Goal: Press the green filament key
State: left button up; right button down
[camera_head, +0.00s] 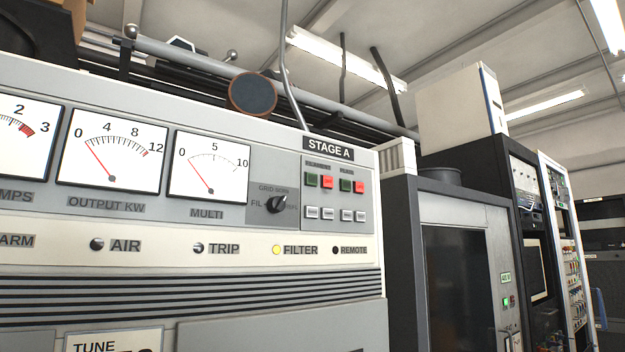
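The green filament key (312,180) is a small dark green square at the upper left of the key panel, under a small label that appears to read filament. A red key (327,182) sits just right of it under the same label. A second green key (345,185) and red key (359,187) form the plate pair further right. The panel is on the grey transmitter front (240,260), below the STAGE A sign (328,148). Nothing covers the keys. Neither of my grippers is in view.
A rotary selector knob (277,204) is left of the keys, and several pale buttons (328,213) lie below them. Meters (210,165) are further left. A dark cabinet (455,250) with a window stands to the right. Pipes (250,75) run overhead.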

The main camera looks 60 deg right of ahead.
aim_at(311, 178)
jog(key=z, duration=0.05)
jog(key=i, duration=0.4)
jog(key=z, duration=2.35)
